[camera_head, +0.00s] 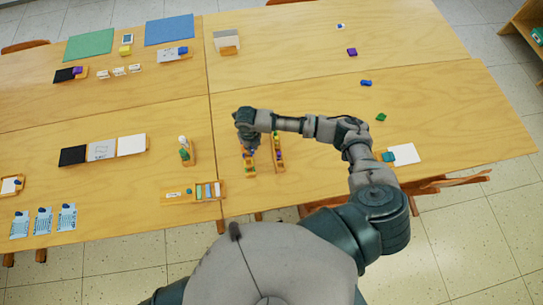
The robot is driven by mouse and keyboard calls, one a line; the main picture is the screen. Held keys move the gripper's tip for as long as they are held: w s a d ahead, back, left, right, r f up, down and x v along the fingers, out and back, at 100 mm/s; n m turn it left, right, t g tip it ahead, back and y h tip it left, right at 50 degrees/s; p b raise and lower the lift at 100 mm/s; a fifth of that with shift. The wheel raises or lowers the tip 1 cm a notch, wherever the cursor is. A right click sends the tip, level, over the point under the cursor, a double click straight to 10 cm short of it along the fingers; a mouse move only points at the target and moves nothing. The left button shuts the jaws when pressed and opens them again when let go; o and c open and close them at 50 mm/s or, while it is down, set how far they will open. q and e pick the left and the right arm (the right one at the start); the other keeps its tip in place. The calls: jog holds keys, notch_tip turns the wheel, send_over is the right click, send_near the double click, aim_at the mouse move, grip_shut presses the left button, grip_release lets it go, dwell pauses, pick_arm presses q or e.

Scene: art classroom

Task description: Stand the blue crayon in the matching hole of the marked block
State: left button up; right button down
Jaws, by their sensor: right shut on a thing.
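My right gripper (247,143) reaches in over the near middle of the table and points down. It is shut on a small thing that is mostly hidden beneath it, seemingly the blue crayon. It is over a narrow wooden block (250,172) with coloured spots along its top. A second similar narrow block (279,162) stands just to its right. The gripper covers the far end of the left block. I cannot tell which block is marked, or whether the held thing touches a hole. My left gripper is out of view.
A wooden holder with a green piece (185,155) stands left of the blocks, and a wooden tray (176,197) lies nearer. Small blue (366,83) and green (381,117) pieces lie to the right. A white sheet (405,154) lies at the right near edge. The right-middle table is mostly clear.

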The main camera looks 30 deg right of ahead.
jog(key=f+b, duration=0.1)
jog(key=w+a+f+b, duration=0.1)
jog(key=f+b, duration=0.1)
jog(key=w+f+b, duration=0.1)
jog(key=shift+w+a+f, duration=0.15)
jog(key=shift+w+a, duration=0.1)
jog(key=shift+d+f, duration=0.1)
jog(key=shift+f, duration=0.05)
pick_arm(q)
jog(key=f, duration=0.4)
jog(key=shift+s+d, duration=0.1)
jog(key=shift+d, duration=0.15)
pick_arm(e)
jog(key=shift+a, duration=0.2)
jog(key=shift+a, duration=0.1)
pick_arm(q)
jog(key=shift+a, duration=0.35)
pick_arm(e)
jog(key=shift+a, duration=0.1)
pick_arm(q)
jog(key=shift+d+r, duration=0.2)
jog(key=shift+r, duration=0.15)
pick_arm(e)
jog(key=shift+d, duration=0.45)
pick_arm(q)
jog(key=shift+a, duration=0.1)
pick_arm(e)
jog(key=shift+a, duration=0.2)
